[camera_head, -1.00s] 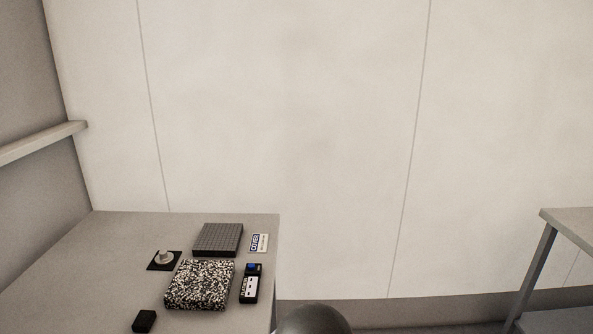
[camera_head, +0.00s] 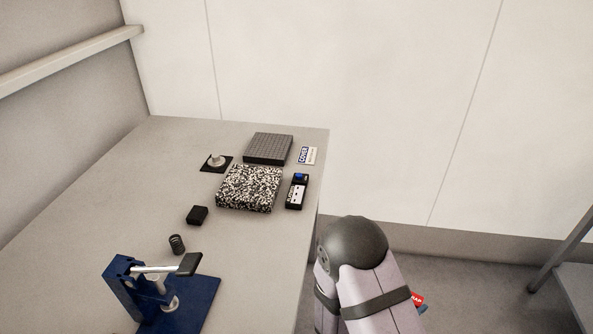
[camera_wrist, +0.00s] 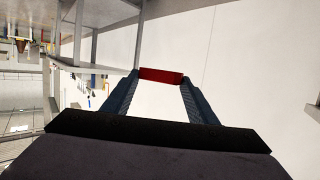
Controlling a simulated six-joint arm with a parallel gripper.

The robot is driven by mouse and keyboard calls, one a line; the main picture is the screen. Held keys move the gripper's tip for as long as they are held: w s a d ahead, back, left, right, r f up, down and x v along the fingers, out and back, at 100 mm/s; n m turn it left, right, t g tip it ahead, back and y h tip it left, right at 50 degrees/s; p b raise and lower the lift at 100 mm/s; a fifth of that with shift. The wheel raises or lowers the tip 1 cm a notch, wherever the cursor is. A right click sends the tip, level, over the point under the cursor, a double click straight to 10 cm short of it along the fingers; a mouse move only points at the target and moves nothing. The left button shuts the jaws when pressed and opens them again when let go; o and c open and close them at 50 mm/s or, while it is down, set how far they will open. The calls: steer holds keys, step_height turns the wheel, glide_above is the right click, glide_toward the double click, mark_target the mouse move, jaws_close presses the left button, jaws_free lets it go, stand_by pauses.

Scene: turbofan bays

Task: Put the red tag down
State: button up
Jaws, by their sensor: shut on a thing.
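The red tag (camera_wrist: 161,76) is between the fingertips of my gripper (camera_wrist: 160,80) in the wrist view, held at both ends. In the head view a small part of the red tag (camera_head: 418,299), with white lettering, shows beside my arm, low and to the right of the table.
The grey table (camera_head: 110,215) holds a blue clamp fixture (camera_head: 185,305), a spring (camera_head: 177,244), a black block (camera_head: 197,215), a speckled block (camera_head: 249,188), a dark grid block (camera_head: 268,148), a COVER label (camera_head: 307,155) and a blue-buttoned device (camera_head: 297,191). Its left part is bare.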

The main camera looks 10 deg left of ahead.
steer(key=w+a+r+n+t+y+p, duration=0.3)
steer(key=w+a+r, duration=0.1)
steer(key=w+a, duration=0.6)
step_height(320, 180, up, 19)
steer(key=n+y+b, duration=0.1)
steer(key=n+y, duration=1)
steer(key=y, duration=0.2)
glide_above(258, 193)
steer(key=shift+s+f+p, duration=0.1)
steer(key=shift+f+p, duration=0.4)
steer(key=shift+f, duration=4.45)
steer(key=shift+f, duration=0.2)
steer(key=o, duration=1.1)
